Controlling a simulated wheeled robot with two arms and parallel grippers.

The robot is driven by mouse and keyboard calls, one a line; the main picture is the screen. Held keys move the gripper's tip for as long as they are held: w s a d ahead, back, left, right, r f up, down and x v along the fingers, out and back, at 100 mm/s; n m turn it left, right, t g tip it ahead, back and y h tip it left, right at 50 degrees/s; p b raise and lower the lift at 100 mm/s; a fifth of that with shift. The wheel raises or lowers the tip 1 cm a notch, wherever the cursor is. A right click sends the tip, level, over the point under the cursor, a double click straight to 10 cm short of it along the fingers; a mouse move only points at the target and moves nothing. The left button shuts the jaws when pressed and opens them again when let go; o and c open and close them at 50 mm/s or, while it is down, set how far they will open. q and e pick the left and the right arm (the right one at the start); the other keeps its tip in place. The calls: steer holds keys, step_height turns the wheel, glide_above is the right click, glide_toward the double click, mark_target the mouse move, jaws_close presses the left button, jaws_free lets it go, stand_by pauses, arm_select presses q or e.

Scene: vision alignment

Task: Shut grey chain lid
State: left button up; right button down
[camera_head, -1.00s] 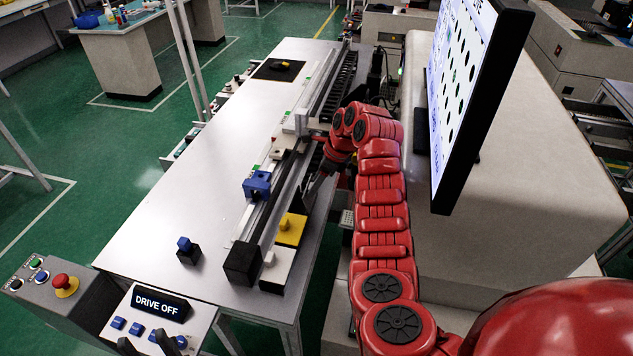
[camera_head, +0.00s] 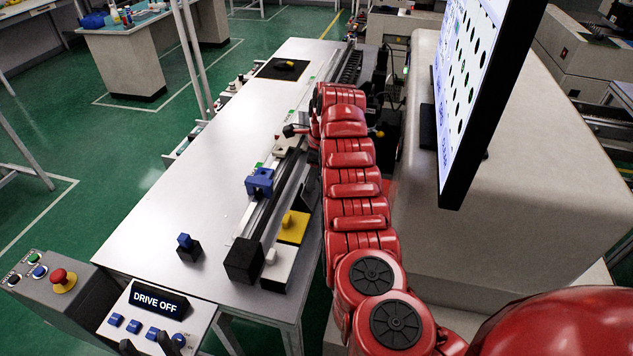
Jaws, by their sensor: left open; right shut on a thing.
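The long rail unit with a dark slotted chain channel (camera_head: 350,66) runs along the right edge of the grey table. I cannot clearly separate the grey chain lid from the grey rail parts, and my red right arm covers part of that stretch. My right gripper (camera_head: 292,130) shows only as a small dark part left of the arm's far end, over the rail. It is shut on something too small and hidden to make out. My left gripper is not in view.
A blue block (camera_head: 260,182) sits on the rail, a yellow block (camera_head: 292,228) beside it. A black block with a blue top (camera_head: 188,247) stands on the table (camera_head: 190,190). The control panel (camera_head: 155,305) reads DRIVE OFF. A monitor (camera_head: 480,90) stands right of my arm.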

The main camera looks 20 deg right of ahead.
mark_target(316, 183)
steer(key=shift+a, duration=0.1)
steer(key=shift+c, duration=2.4)
jaws_free()
steer(key=shift+r, duration=0.1)
steer(key=r, duration=0.4)
steer(key=r+p, duration=0.1)
steer(key=r, duration=0.2)
steer(key=shift+s+d, duration=0.2)
steer(key=shift+d, duration=0.2)
step_height(316, 183, up, 10)
steer(key=s+d+p, duration=0.1)
steer(key=p, duration=0.3)
steer(key=shift+d, duration=0.2)
